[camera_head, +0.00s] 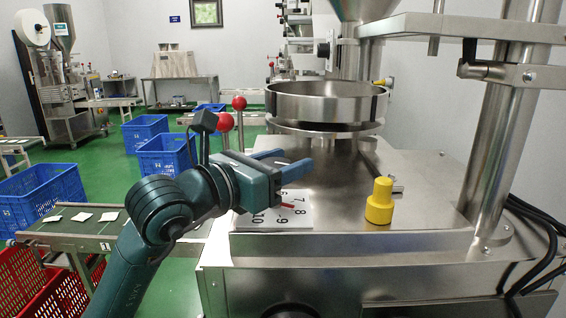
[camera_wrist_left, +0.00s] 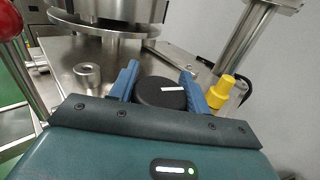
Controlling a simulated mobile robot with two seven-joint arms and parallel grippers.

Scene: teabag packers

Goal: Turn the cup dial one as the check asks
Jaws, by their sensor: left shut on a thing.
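The cup dial's black round knob (camera_wrist_left: 160,92), with a white mark on top, sits between the two blue fingers of my left gripper (camera_wrist_left: 160,72) in the left wrist view. The gripper is shut on it. In the head view my left gripper (camera_head: 289,160) is over the machine top, and its fingers hide most of the knob. A white number plate (camera_head: 268,222) shows just below the gripper, with 6 to 10 visible and a red pointer (camera_head: 288,206) near the 8 and 9. The gripper covers the rest of the plate. My right gripper is not in view.
A yellow knob (camera_head: 380,200) stands on the steel top (camera_head: 340,205) to the right. A round steel pan (camera_head: 325,103) is behind the gripper. Red-balled levers (camera_head: 239,103) stand at the left. A steel post (camera_head: 495,130) rises at the right.

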